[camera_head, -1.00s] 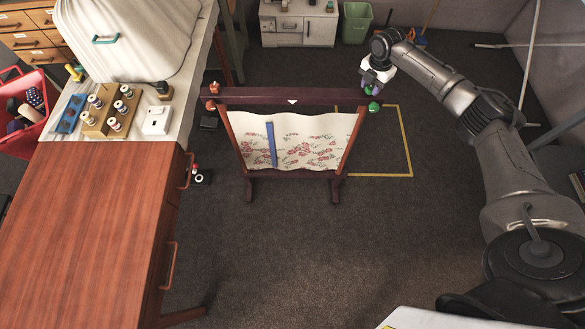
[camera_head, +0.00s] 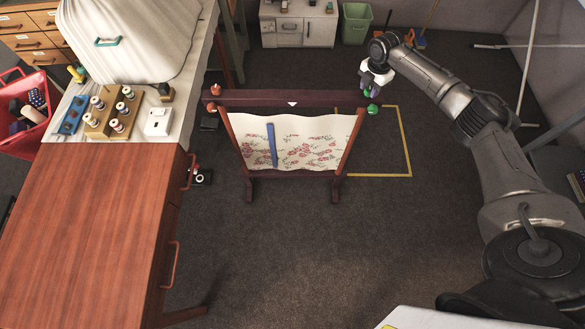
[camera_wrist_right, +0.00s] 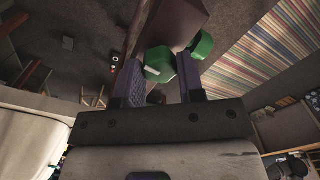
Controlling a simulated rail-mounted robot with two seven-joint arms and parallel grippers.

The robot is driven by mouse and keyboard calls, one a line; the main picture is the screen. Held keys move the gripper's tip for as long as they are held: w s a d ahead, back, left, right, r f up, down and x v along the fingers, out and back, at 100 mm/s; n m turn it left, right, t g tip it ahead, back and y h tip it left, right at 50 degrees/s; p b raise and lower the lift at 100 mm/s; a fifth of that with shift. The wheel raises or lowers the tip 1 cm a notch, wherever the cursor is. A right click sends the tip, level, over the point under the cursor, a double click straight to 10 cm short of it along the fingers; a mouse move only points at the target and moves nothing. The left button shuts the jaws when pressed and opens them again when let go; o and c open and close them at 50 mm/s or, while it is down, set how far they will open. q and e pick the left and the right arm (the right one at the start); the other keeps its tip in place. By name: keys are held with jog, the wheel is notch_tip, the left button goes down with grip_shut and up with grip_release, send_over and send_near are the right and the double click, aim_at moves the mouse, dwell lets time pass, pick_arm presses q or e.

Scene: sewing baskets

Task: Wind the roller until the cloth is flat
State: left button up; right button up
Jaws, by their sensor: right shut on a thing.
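The cloth (camera_head: 318,158), white with pink flowers, hangs in a dark wooden frame (camera_head: 247,187) in the head view. Its top edge is wavy. A blue strip (camera_head: 271,145) stands upright against its left part. The dark red roller bar (camera_head: 300,97) runs along the top, with a white mark near its middle. A green knob (camera_head: 373,109) is at its right end. My right gripper (camera_head: 371,92) is at that end; in the right wrist view its purple fingers (camera_wrist_right: 161,67) are shut on a green handle (camera_wrist_right: 158,66). My left gripper is out of view.
A wooden cabinet (camera_head: 95,235) stands at the left, with a rack of thread spools (camera_head: 113,112) on the pale table behind it. A yellow outline (camera_head: 409,150) marks the floor right of the frame. The carpet in front is clear.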

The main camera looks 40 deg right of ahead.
dwell(0.3)
dwell(0.5)
jog(key=shift+m+p, duration=1)
jog(key=shift+p, duration=0.05)
dwell(0.3)
jog(key=shift+m+p, duration=0.7)
jog(key=shift+m, duration=0.1)
jog(key=shift+m+p, duration=0.3)
dwell(0.5)
jog(key=o, duration=0.6)
